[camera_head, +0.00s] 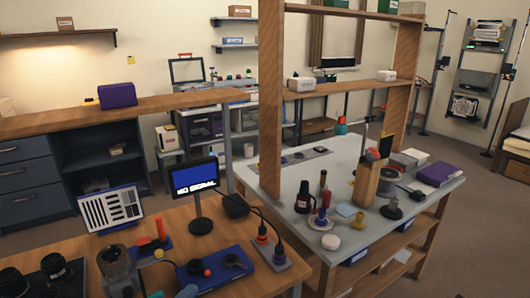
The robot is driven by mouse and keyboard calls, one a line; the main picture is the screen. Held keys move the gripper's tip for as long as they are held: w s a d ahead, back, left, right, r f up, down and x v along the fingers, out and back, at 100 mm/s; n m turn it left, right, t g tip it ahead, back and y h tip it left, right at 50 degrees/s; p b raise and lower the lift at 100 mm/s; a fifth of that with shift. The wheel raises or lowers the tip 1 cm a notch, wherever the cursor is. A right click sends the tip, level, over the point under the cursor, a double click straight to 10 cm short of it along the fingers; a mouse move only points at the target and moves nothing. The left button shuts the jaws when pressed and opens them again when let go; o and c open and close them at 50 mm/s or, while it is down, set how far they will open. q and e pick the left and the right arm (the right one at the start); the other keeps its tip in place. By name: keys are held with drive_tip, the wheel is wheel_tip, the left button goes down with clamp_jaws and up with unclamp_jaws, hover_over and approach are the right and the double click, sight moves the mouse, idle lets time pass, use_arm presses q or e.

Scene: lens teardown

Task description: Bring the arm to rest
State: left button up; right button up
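Neither of my grippers can be made out in the head view, and no arm clearly shows. The task names no object. On the wooden workbench (217,238) at the lower left, two dark cylinders that look like lenses (55,267) stand at the left edge. A grey cylindrical device (117,266) stands beside them.
A grey strip with plugs (270,253) lies right of the tray. A pale table (342,170) under a wooden frame (270,100) holds bottles, a wooden block (365,182) and a purple box (440,173). Carpet is open at the right.

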use_arm(q)
drive_tip(key=s+a+f+n+g+y, duration=0.3)
drive_tip(key=s+f+n+y, duration=0.2)
drive_tip(key=s+f+n, duration=0.4)
drive_tip(key=s+a+f+n+g+y, duration=0.35)
drive_tip(key=s+f+n, duration=0.25)
drive_tip(key=f+n, duration=0.3)
wheel_tip(320, 180, up, 13)
drive_tip(key=s+m+p, duration=0.1)
drive_tip(key=p, duration=1.6)
drive_tip(key=shift+s+a+m+y, duration=0.15)
drive_tip(key=shift+a+m+y, duration=0.15)
drive_tip(key=shift+y, duration=0.05)
use_arm(e)
wheel_tip(320, 180, up, 14)
drive_tip(key=s+d, duration=0.1)
drive_tip(key=shift+n, duration=0.3)
use_arm(q)
drive_tip(key=shift+t, duration=0.25)
use_arm(e)
drive_tip(key=shift+w+r+t, duration=0.1)
drive_tip(key=shift+r+t, duration=0.2)
